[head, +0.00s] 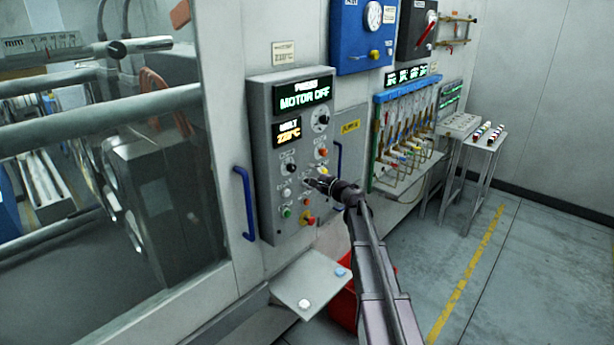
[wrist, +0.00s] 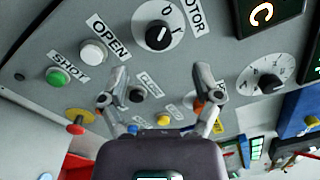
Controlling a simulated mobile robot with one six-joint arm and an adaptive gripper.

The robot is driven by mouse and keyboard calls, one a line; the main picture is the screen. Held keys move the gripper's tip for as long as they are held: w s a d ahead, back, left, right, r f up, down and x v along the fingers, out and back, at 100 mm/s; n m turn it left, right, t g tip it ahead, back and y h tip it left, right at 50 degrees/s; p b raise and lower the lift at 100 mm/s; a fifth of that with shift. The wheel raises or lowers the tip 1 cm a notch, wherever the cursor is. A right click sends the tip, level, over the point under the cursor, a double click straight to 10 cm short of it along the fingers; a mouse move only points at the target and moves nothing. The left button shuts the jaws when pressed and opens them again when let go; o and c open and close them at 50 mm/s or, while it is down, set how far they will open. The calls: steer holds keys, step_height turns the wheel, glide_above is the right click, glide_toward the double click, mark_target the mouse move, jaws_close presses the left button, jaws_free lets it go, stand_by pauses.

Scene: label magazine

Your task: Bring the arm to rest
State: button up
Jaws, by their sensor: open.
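My gripper (head: 318,184) is in front of the lower half of a grey control panel (head: 262,165) on the machine's front. The wrist view shows my gripper (wrist: 162,82) with its two fingers spread and nothing between them. Beyond and between the fingers are the panel face, a small black knob and a yellow button. I cannot tell whether a fingertip touches the panel. My arm (head: 372,260) reaches up from the lower right of the head view.
The display (head: 303,94) reads MOTOR OFF. A black motor knob (wrist: 158,36), a white button (wrist: 93,51) and a green button (wrist: 58,77) are near the fingers. Blue handles (head: 244,203) flank the panel; a small shelf (head: 305,285) juts out below.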

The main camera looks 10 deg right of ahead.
steer(key=s+a+f+n+g+h+b, duration=0.1)
steer(key=s+a+f+n+g, duration=0.35)
steer(key=s+f, duration=0.35)
steer(key=s+a+f+n+g+h+b, duration=0.1)
steer(key=s+a+f+n+g, duration=0.4)
steer(key=s, duration=0.4)
steer(key=s+d+f+n+g+h, duration=0.1)
steer(key=s+d+f+n+h, duration=0.1)
steer(key=s, duration=0.5)
steer(key=s+d+f+n+g+h+b, duration=0.1)
steer(key=s+f+n+g+h, duration=0.1)
steer(key=s, duration=0.6)
steer(key=s+d+f+n+g+h+b, duration=0.1)
steer(key=s+d+f+n+g+h, duration=0.1)
steer(key=s+f+h, duration=0.2)
steer(key=s+f, duration=0.2)
steer(key=s, duration=0.1)
steer(key=shift+s+d+n, duration=0.2)
steer(key=shift+d+n, duration=0.1)
steer(key=shift+n, duration=0.05)
steer(key=shift+g, duration=0.25)
steer(key=shift+c, duration=0.2)
steer(key=c, duration=0.3)
steer(key=shift+s, duration=0.1)
